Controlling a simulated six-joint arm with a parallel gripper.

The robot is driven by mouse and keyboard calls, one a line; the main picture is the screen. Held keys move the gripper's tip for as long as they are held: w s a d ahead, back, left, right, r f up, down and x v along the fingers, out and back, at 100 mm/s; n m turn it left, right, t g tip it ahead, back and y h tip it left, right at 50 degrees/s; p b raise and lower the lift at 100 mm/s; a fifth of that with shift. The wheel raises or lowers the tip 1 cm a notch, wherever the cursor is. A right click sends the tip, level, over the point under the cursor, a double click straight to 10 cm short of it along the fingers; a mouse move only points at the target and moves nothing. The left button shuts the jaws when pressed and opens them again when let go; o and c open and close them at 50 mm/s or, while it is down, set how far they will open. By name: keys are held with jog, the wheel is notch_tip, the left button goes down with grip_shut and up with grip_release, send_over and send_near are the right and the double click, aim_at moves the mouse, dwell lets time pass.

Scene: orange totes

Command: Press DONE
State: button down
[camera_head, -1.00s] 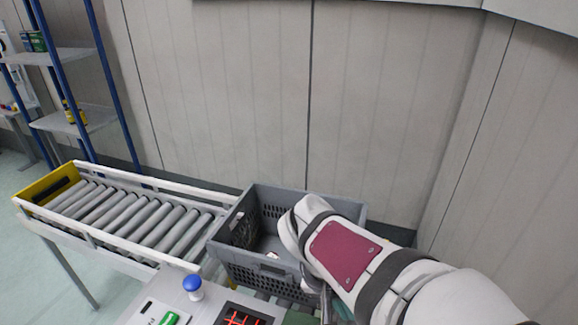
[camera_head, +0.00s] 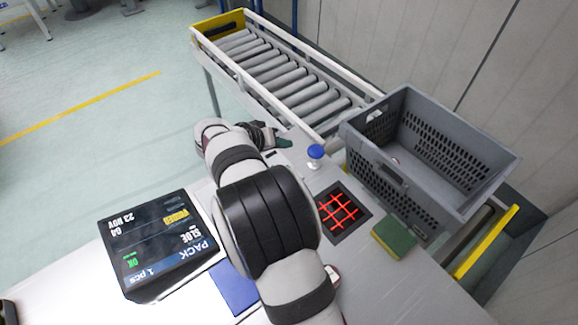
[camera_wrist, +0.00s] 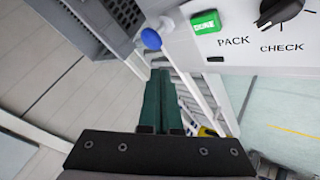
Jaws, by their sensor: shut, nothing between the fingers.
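The green DONE button (camera_wrist: 206,22) sits on a white control panel in the wrist view, left of a black knob (camera_wrist: 278,10) with PACK and CHECK labels. A blue round-topped knob (camera_wrist: 151,38) stands beside the panel; it also shows in the head view (camera_head: 315,152). My gripper (camera_wrist: 160,72) has its green fingers together, empty, below and left of the DONE button in the wrist picture and apart from it. In the head view my gripper (camera_head: 284,143) is over the table's far edge, left of the blue knob. I cannot make out the DONE button there.
A grey crate (camera_head: 388,178) stands right of the table, by the roller conveyor (camera_head: 290,80). A red-lined scanner (camera_head: 338,210), a green-yellow sponge (camera_head: 395,236), a blue pad (camera_head: 234,288) and a screen (camera_head: 160,245) are on the table.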

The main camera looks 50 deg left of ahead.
jog(key=shift+s+a+f, duration=0.1)
jog(key=shift+s+a, duration=0.05)
jog(key=shift+f, duration=4.4)
